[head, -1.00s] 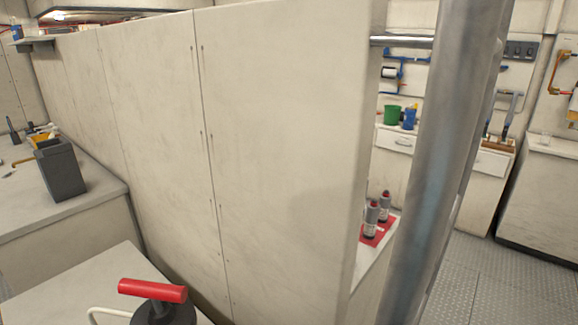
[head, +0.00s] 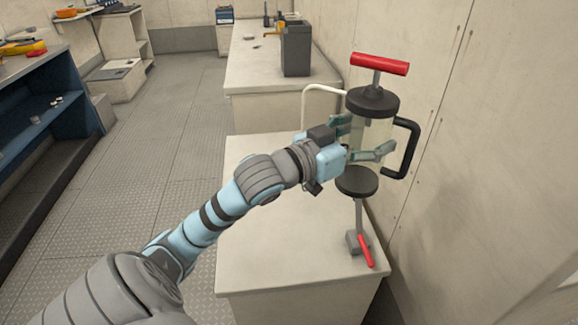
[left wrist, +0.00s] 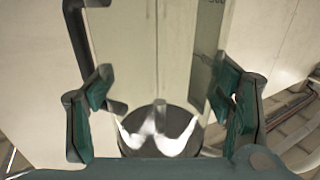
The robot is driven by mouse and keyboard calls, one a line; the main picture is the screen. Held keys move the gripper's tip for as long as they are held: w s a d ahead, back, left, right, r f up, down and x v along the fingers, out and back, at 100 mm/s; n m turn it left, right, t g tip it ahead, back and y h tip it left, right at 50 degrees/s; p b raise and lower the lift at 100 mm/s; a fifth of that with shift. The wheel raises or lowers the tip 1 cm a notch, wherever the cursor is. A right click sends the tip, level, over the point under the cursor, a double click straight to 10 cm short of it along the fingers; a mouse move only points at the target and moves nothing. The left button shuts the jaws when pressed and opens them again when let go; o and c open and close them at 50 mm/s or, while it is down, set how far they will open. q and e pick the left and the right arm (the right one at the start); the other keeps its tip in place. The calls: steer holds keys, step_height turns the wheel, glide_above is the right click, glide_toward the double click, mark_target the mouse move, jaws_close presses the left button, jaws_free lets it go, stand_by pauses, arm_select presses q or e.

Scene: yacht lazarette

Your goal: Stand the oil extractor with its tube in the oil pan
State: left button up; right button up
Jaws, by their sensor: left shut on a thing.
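The oil extractor (head: 372,136) is a clear cylinder with a black cap and base, a red T-handle on top and a black side handle. Its thin white tube (head: 312,89) bends out to the left of the cap. My left gripper (head: 362,139) is shut around the clear body, which stands upright. The left wrist view shows the body (left wrist: 165,65) between the green fingers, with its dark base below. The extractor is over the right side of the near pale counter (head: 270,250); I cannot tell whether its base touches it. I cannot make out an oil pan. My right gripper is out of view.
A grey tool with a red lever (head: 362,246) is on the near counter below the extractor. A pale wall panel (head: 500,150) rises close on the right. A dark grey bin (head: 296,48) stands on the far counter (head: 250,72). Open floor (head: 150,150) lies left.

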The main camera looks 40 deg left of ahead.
arm_select(q)
steer(key=w+a+f+n+g+y+b, duration=0.1)
steer(key=w+a+f+n+y, duration=0.2)
steer(key=a+y, duration=0.5)
steer(key=w+a+f+n+g+y+b, duration=0.15)
steer(key=a+n+y, duration=0.3)
steer(key=a, duration=0.65)
step_height(320, 180, down, 20)
steer(key=b, duration=0.8)
steer(key=shift+w+a+n+t, duration=0.2)
steer(key=shift+n+t, duration=0.15)
steer(key=shift+n, duration=0.1)
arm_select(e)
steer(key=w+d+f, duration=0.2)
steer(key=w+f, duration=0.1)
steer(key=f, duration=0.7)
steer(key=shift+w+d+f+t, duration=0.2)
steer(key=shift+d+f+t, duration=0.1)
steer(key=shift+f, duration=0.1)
arm_select(q)
steer(key=shift+f, duration=0.1)
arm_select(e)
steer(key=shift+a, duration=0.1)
arm_select(q)
steer(key=shift+f, duration=0.1)
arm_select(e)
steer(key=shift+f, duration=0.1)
